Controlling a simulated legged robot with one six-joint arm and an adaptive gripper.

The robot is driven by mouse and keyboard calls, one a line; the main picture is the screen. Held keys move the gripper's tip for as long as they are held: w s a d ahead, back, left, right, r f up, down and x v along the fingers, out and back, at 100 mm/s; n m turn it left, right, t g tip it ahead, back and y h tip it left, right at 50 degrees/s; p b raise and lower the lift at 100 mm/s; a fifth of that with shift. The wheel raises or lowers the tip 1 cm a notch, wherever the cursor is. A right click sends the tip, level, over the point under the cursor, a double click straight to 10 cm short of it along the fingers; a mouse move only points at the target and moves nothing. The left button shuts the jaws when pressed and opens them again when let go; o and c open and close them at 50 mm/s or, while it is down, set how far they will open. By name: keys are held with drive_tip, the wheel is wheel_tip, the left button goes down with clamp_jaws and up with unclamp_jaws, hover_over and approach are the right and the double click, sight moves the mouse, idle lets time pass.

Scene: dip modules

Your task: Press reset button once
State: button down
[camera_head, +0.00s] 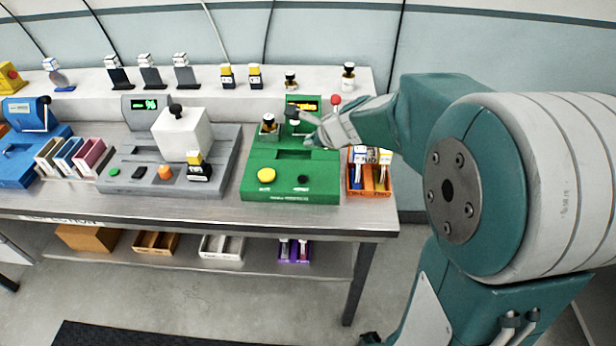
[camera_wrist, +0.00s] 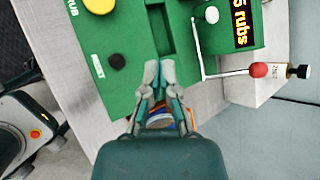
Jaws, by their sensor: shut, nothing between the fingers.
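The reset button is a small black round button (camera_wrist: 116,61) beside a white "RESET" label on the green machine (camera_wrist: 135,88). In the head view the same black button (camera_head: 303,179) is at the front right of the green machine (camera_head: 262,192), right of a larger yellow button (camera_head: 266,176). My gripper (camera_wrist: 159,66) is shut and empty, over the machine's right part near its slot. In the wrist view its tips are right of the reset button and apart from it. The gripper also shows in the head view (camera_head: 309,141), behind the button. Its exact height is unclear.
A display reading "5 rubs" (camera_wrist: 241,15) and a lever with a red knob (camera_wrist: 259,70) stand at the machine's back. An orange bin (camera_head: 368,190) with bottles is to its right. A grey machine (camera_head: 140,185) is to the left.

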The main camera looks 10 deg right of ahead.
sight(304, 179)
drive_tip(key=a+f, duration=0.3)
drive_tip(key=shift+a+f, duration=0.1)
drive_tip(key=shift+f, duration=0.3)
drive_tip(key=f, duration=0.1)
drive_tip(key=d+f, duration=0.1)
drive_tip(key=f, duration=0.1)
drive_tip(key=d+f, duration=0.1)
drive_tip(key=shift+d+f, duration=0.1)
drive_tip(key=shift+f, duration=0.1)
drive_tip(key=shift+a+f, duration=0.25)
drive_tip(key=shift+a, duration=0.5)
drive_tip(key=shift+d, duration=0.5)
drive_tip(key=shift+a, duration=0.35)
drive_tip(key=shift+d, duration=0.2)
drive_tip(key=shift+s+f, duration=0.1)
drive_tip(key=shift+a+f, duration=0.15)
drive_tip(key=shift+f, duration=0.05)
